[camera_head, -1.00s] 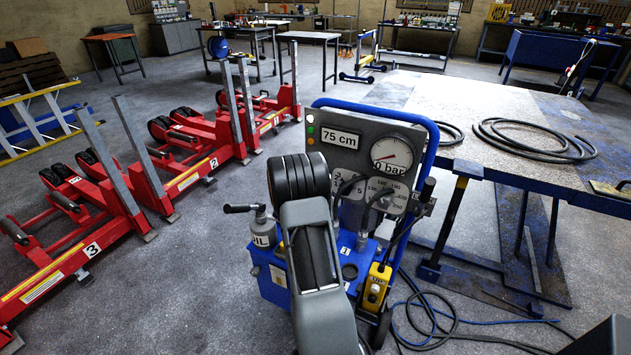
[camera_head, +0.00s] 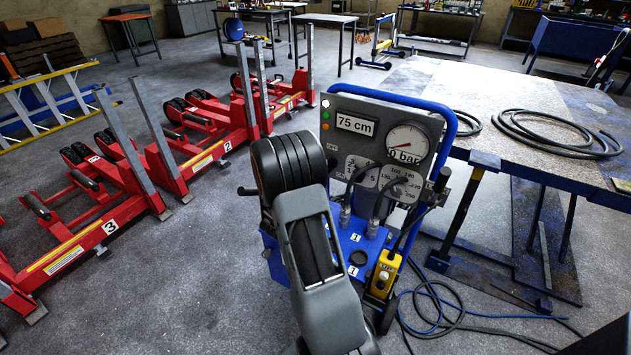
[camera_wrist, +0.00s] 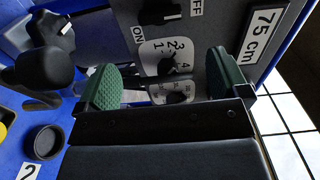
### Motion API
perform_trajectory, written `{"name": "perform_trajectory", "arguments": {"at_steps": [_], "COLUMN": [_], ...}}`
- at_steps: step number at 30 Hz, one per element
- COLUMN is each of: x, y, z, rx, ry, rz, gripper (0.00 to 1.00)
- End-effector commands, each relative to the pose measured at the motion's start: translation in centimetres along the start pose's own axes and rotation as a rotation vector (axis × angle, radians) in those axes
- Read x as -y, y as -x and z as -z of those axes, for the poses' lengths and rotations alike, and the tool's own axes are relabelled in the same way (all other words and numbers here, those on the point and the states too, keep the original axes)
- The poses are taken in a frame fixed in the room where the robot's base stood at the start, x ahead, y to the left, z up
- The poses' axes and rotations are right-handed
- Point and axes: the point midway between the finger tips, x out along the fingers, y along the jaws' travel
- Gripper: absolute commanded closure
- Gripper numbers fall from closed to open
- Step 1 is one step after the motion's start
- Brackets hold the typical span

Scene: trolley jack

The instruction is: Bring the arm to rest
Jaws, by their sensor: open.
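My arm (camera_head: 290,170) is raised and bent in front of the blue control trolley (camera_head: 440,110) in the head view. It hides the left part of the trolley. My gripper (camera_wrist: 163,80) shows in the wrist view with its two green-padded fingers wide apart and nothing between them. Behind the fingers is the trolley's grey panel with a numbered dial (camera_wrist: 168,60), ON and OFF marks and the "75 cm" display (camera_wrist: 263,32). I cannot tell the exact gap between fingers and panel. In the head view the gripper is hidden behind my arm.
The display (camera_head: 355,124) reads 75 cm, the gauge (camera_head: 406,143) 0 bar. A yellow control box (camera_head: 383,275) hangs at the trolley's front. Red wheel lifts (camera_head: 130,190) stand left, a workbench (camera_head: 545,95) right. Hoses (camera_head: 440,310) lie on the floor. Floor between lifts and trolley is clear.

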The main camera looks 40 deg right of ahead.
Motion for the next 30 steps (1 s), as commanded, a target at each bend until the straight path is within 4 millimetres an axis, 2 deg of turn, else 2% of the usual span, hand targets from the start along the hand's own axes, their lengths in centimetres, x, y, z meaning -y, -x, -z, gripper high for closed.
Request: {"name": "perform_trajectory", "arguments": {"at_steps": [22, 26, 29, 30], "x": [0.0, -0.6, -2.6, -3.3], "y": [0.2, 0.2, 0.9, 1.5], "z": [0.0, 0.5, 3.2, 4.8], "rx": [0.0, -0.033, -0.189, -0.288], "ry": [-0.037, -0.203, -0.451, -0.585], "rz": [0.0, -0.031, -0.097, -0.115], "gripper": [0.06, 0.06, 0.06, 0.06]}}
